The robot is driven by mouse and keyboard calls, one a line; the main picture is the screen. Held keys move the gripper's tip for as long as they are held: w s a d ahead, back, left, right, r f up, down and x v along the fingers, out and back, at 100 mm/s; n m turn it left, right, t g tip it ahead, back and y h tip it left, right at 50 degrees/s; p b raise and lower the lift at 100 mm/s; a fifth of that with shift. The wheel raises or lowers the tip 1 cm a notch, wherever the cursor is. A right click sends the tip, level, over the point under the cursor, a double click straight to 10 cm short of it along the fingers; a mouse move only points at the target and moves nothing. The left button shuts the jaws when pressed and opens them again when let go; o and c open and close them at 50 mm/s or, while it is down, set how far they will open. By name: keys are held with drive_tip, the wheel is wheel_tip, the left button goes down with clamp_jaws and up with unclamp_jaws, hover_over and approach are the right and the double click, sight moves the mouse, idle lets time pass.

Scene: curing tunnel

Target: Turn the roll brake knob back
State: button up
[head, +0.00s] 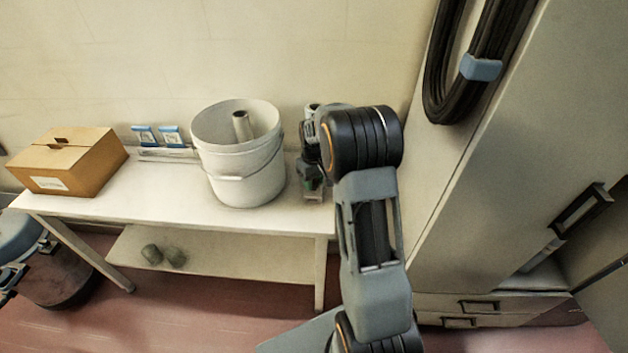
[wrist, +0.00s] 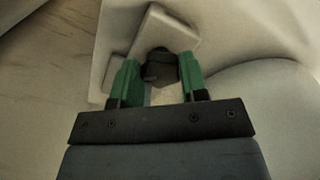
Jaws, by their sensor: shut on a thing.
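The roll brake knob (wrist: 160,65) is a small dark knob with a short pointer-like tab on its left side. It sits on a pale square-cornered plate (wrist: 152,28) in the wrist view. My gripper (wrist: 158,78) has its two green fingers on either side of the knob and is shut on it. In the head view my gripper (head: 311,184) is low over the right end of the white table, beside the bucket. The knob cannot be made out there, as my wrist and arm cover much of that spot.
A white bucket (head: 245,182) with a tube inside stands close left of my gripper. A cardboard box (head: 68,163) and small blue-and-white packets (head: 158,136) are farther left on the table (head: 160,205). A tall pale cabinet (head: 480,190) stands close on the right.

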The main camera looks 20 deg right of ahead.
drive_tip(key=m, duration=0.4)
drive_tip(key=shift+a, duration=0.1)
drive_tip(key=shift+m, duration=1.7)
drive_tip(key=shift+w, duration=0.1)
drive_tip(key=o, duration=0.9)
wheel_tip(320, 180, up, 14)
drive_tip(key=shift+f, duration=0.1)
